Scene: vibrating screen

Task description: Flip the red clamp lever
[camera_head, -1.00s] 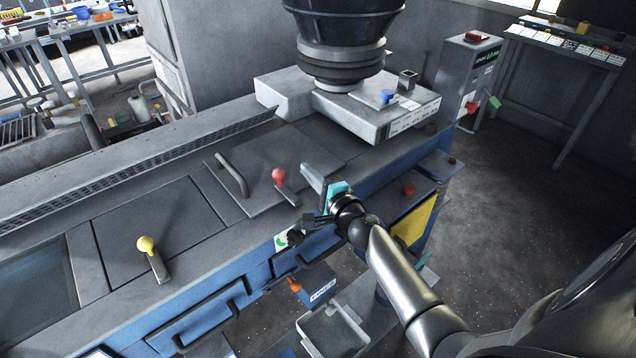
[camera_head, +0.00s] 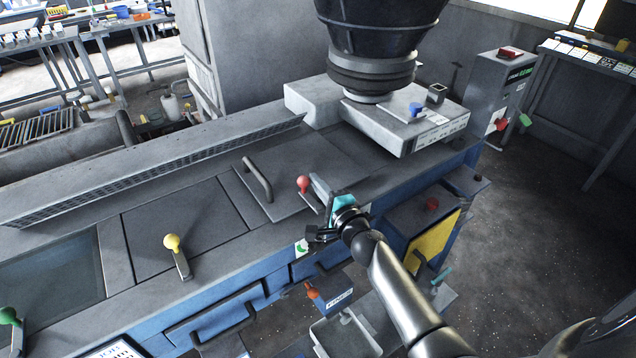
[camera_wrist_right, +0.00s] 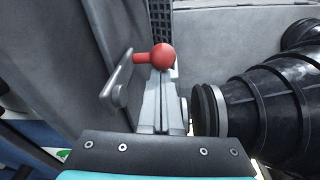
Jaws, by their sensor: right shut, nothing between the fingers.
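The red clamp lever (camera_head: 303,185) has a round red knob on a short grey arm. It stands at the front edge of a grey lid on the machine's top. In the right wrist view the red knob (camera_wrist_right: 163,57) shows just beyond my fingertips, with its grey arm to the left. My right gripper (camera_head: 318,184) is shut and empty, its fingers just right of the knob in the head view. In the right wrist view the closed fingers (camera_wrist_right: 161,95) point at the knob; whether they touch it I cannot tell. My left gripper is not in view.
A yellow-knobbed lever (camera_head: 172,243) stands on the panel to the left, and a green knob (camera_head: 8,316) at the far left. A large black funnel (camera_head: 375,45) hangs above the machine's back right.

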